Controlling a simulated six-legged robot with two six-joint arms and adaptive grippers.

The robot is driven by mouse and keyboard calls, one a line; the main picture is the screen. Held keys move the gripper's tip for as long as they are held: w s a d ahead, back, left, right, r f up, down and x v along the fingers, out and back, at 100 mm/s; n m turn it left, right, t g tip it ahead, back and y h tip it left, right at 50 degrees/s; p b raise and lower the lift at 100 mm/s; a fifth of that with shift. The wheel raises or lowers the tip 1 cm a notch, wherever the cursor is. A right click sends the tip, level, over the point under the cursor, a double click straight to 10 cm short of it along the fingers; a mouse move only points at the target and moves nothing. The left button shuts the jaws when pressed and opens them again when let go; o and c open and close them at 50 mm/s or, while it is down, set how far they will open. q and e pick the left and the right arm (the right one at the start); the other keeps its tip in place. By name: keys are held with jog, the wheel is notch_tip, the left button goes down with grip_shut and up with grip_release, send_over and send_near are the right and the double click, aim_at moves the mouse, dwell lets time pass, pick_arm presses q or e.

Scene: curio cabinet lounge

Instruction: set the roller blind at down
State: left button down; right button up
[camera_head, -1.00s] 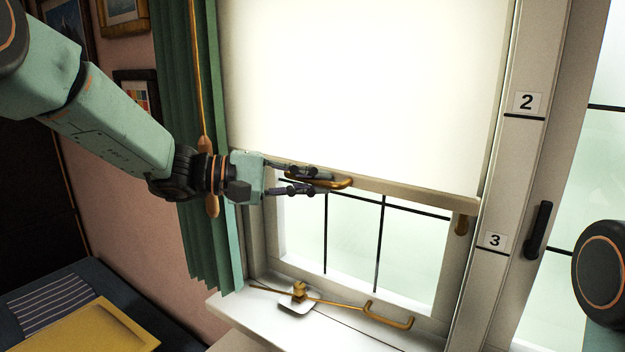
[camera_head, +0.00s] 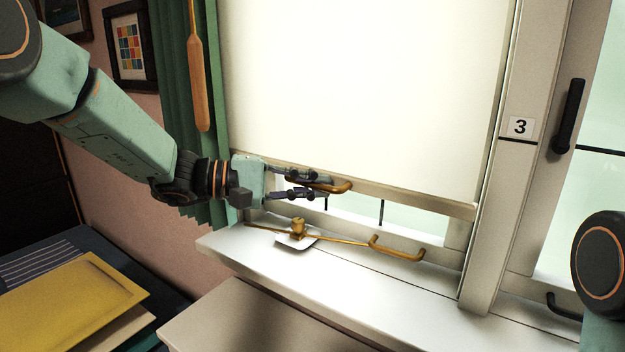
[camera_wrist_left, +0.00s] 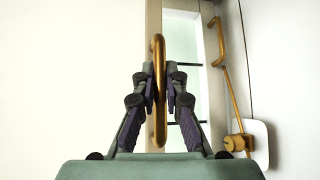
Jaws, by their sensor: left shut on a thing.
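The roller blind (camera_head: 365,85) is a pale cream sheet hanging in front of the window, with a wooden bottom bar (camera_head: 420,202). Its lower edge hangs a little above the sill, and a narrow strip of glass shows below. My left gripper (camera_head: 322,186) is shut on the brass pull handle (camera_head: 343,187) at the bottom bar. In the left wrist view the two fingers close on either side of the handle (camera_wrist_left: 158,60). A plate marked 3 (camera_head: 520,127) is on the window post, above the level of the bottom bar. My right gripper is not in view.
A brass hook (camera_head: 395,250) with a rod and a small white base (camera_head: 296,241) lies on the white sill (camera_head: 350,275) just below the blind. A green curtain (camera_head: 180,100) hangs left. A black window handle (camera_head: 569,115) is at right.

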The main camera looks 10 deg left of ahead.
pick_arm(q)
notch_tip(320, 180, down, 9)
jog(key=b, duration=0.6)
jog(key=shift+s, duration=0.15)
jog(key=c, duration=1.8)
grip_release()
jog(key=shift+c, duration=0.2)
jog(key=o, duration=0.4)
jog(key=shift+o, duration=0.3)
jog(key=shift+r, duration=0.1)
jog(key=shift+a+r, duration=0.1)
jog(key=v, duration=1.1)
jog(key=shift+a, duration=0.35)
jog(key=shift+s, duration=0.1)
